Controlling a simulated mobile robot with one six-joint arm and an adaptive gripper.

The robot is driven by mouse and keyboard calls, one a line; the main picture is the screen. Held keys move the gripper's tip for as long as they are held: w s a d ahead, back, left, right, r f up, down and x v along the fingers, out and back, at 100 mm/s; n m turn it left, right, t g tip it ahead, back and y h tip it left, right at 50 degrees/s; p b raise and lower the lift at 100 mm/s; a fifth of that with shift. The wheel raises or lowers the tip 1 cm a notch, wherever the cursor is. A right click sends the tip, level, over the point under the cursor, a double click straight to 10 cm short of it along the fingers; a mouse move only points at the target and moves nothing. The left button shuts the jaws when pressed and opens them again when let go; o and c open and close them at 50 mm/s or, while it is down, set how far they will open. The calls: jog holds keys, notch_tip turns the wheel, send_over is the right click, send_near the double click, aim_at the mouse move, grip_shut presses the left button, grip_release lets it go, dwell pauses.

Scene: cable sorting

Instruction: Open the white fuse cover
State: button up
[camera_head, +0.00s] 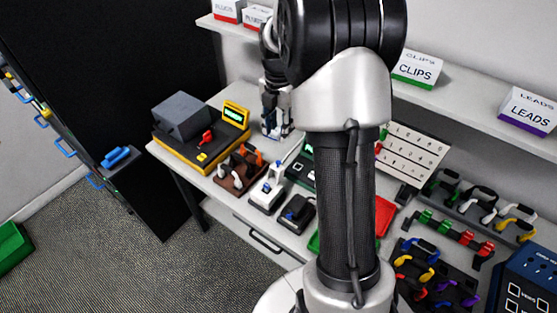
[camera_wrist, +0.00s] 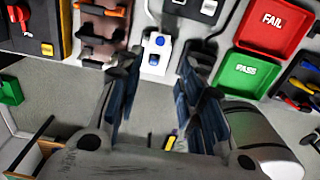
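A small white unit (camera_head: 265,195), which I take to be the fuse holder with the white cover, stands near the table's front edge in the head view. A pale bar slants up from its back. In the wrist view the white unit (camera_wrist: 153,66) shows a blue spot on its face and lies just beyond the gap between my fingers. I cannot tell how far its cover is raised. My gripper (camera_wrist: 158,98) is open and empty, its two dark fingers wide apart. In the head view my gripper (camera_head: 276,122) hangs over the back of the table, beyond the white unit.
A black unit (camera_head: 297,213) stands right of the white one, and a brown block (camera_head: 236,177) with orange and white parts left of it. A yellow-black tester (camera_head: 187,147) is further left. Red (camera_wrist: 275,25) and green (camera_wrist: 243,73) trays lie nearby. My arm hides the table's middle.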

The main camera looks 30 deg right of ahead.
aim_at(278, 162)
notch_tip(278, 162, down, 13)
jog(key=b, duration=0.2)
jog(key=shift+f+b, duration=0.1)
jog(key=shift+b, duration=0.2)
jog(key=shift+c, duration=0.4)
grip_shut()
